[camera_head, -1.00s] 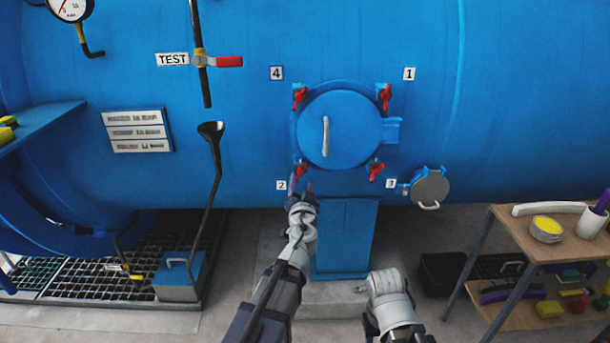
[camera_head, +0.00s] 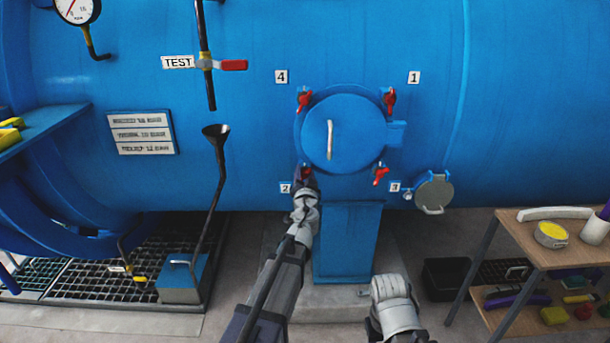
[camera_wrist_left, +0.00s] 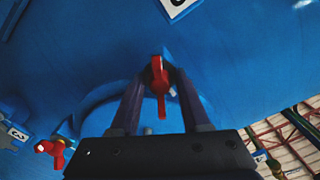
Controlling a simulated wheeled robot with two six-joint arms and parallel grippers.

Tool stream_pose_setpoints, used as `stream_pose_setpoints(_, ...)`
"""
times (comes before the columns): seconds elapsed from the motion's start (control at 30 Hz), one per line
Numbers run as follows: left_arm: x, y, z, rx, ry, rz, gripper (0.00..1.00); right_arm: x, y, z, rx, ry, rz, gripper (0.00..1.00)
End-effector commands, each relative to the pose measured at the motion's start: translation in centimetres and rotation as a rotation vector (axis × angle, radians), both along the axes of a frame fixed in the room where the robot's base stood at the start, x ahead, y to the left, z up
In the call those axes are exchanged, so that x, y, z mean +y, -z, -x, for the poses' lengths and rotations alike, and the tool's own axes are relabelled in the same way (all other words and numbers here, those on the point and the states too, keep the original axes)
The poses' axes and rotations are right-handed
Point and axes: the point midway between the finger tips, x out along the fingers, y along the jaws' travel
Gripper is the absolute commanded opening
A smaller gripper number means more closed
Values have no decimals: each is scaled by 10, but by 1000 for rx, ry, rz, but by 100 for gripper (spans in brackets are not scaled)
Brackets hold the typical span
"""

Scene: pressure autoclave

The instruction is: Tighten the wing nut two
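The round blue hatch (camera_head: 343,132) has red wing nuts around its rim. Wing nut two (camera_head: 306,171), by the label 2 (camera_head: 285,188), is at the hatch's lower left, partly hidden by my left gripper (camera_head: 307,183). In the left wrist view, a red wing nut (camera_wrist_left: 159,86) stands between the two fingers of my left gripper (camera_wrist_left: 160,80). The fingers are apart, one on each side, with gaps visible.
Other wing nuts sit at the upper left (camera_head: 304,99), upper right (camera_head: 389,100) and lower right (camera_head: 380,175). A blue pedestal (camera_head: 346,243) stands below the hatch. A small round port (camera_head: 434,191) and a wooden table (camera_head: 520,235) are to the right. A black funnel pipe (camera_head: 219,170) is left.

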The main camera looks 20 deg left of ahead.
Motion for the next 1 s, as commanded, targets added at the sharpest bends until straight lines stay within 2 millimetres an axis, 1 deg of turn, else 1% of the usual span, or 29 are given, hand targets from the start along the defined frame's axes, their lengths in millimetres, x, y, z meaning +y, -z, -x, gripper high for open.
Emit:
stream_pose_setpoints(0.03,0,0,0,0,0,0,40,0,0,0,0,0,0,50)
stream_pose_setpoints(0.3,0,0,0,0,0,0,9,0,0,0,0,0,0,50)
stream_pose_setpoints(0.4,0,0,0,0,0,0,0,0,0,0,0,0,0,50)
stream_pose_setpoints(0.77,0,0,0,1,0,-4,0,0,0,0,0,0,0,50)
stream_pose_setpoints(1.0,-1,0,0,22,0,-76,0,0,0,0,0,0,0,50)
